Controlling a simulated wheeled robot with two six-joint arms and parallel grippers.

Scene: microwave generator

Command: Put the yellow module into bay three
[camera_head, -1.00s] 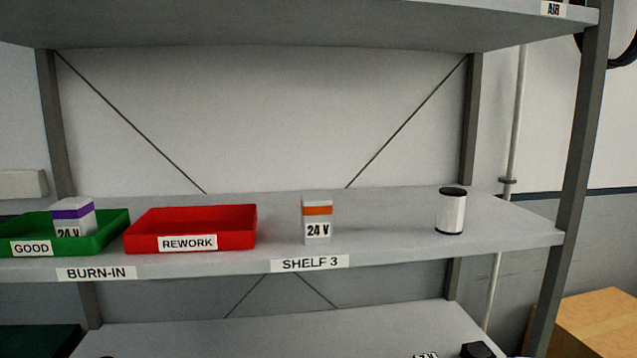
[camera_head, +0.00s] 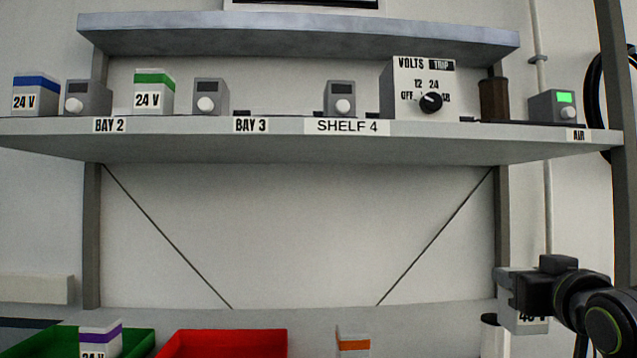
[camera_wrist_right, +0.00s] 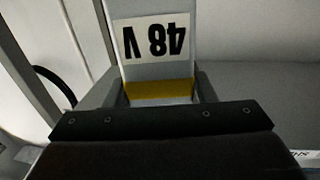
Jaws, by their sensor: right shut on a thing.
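My right gripper (camera_head: 516,290) is at the lower right of the head view, shut on the yellow module (camera_head: 530,324). The module is a pale block marked 48 V. In the right wrist view the yellow module (camera_wrist_right: 155,40) shows its yellow band and upside-down label between the fingers (camera_wrist_right: 158,90). The bay 3 label (camera_head: 251,125) is on the front edge of that shelf. The shelf space right of this label, before a grey knobbed unit (camera_head: 341,98), holds no module. My left gripper is not in view.
A blue-banded module (camera_head: 36,95) and a green-banded module (camera_head: 154,92) stand on the upper shelf (camera_head: 300,142). A volts box (camera_head: 418,85) stands further right. A higher ledge (camera_head: 300,35) overhangs. Below are a red tray (camera_head: 225,343) and an orange-banded module (camera_head: 353,343).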

